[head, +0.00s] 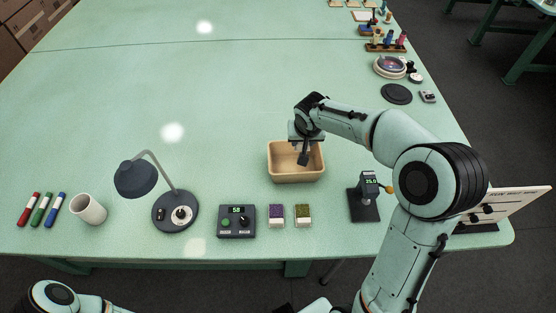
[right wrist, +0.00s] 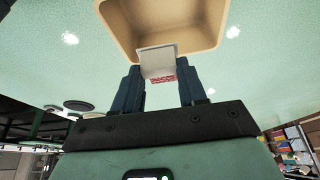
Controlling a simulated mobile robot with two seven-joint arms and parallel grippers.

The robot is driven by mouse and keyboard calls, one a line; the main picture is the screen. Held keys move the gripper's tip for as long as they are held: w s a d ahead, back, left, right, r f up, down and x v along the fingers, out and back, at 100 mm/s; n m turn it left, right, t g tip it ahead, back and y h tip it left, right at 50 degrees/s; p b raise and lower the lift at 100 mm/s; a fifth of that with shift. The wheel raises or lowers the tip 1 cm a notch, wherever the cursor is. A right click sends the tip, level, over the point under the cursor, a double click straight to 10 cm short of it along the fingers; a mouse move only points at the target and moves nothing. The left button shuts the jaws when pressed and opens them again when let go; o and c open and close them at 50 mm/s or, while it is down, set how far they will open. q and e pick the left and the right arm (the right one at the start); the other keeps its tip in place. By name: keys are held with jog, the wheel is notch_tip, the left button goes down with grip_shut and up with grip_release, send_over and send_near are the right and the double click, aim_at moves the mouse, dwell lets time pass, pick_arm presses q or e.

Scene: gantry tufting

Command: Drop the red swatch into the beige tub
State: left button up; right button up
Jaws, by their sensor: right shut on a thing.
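The beige tub (head: 297,177) stands near the table's front half, right of the middle; its rim also shows at the top of the right wrist view (right wrist: 118,28). My right gripper (head: 303,158) reaches down over the tub, fingers pointing into its opening. In the right wrist view, the right gripper (right wrist: 161,88) is shut on the red swatch (right wrist: 162,79), a small pale piece with a red patterned face between the fingers. In the head view the swatch is hidden by the gripper. My left gripper is out of view; only part of my left arm shows at bottom left.
Purple (head: 276,215) and green (head: 303,215) swatches lie in front of the tub. A control box (head: 237,222), a lamp (head: 176,211), a mug (head: 89,209) and markers stand to the left. A gauge stand (head: 364,206) is to the right. The table's middle is clear.

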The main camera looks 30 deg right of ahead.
pick_arm(q)
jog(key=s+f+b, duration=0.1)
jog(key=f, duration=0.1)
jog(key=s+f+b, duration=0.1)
jog(key=b, duration=0.1)
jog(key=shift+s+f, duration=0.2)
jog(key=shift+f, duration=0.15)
pick_arm(e)
notch_tip(320, 180, down, 6)
jog(key=shift+d, duration=0.1)
jog(key=o, duration=1.1)
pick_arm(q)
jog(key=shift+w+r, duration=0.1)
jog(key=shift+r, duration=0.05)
pick_arm(e)
jog(key=v, duration=1.3)
jog(key=shift+s+r, duration=0.2)
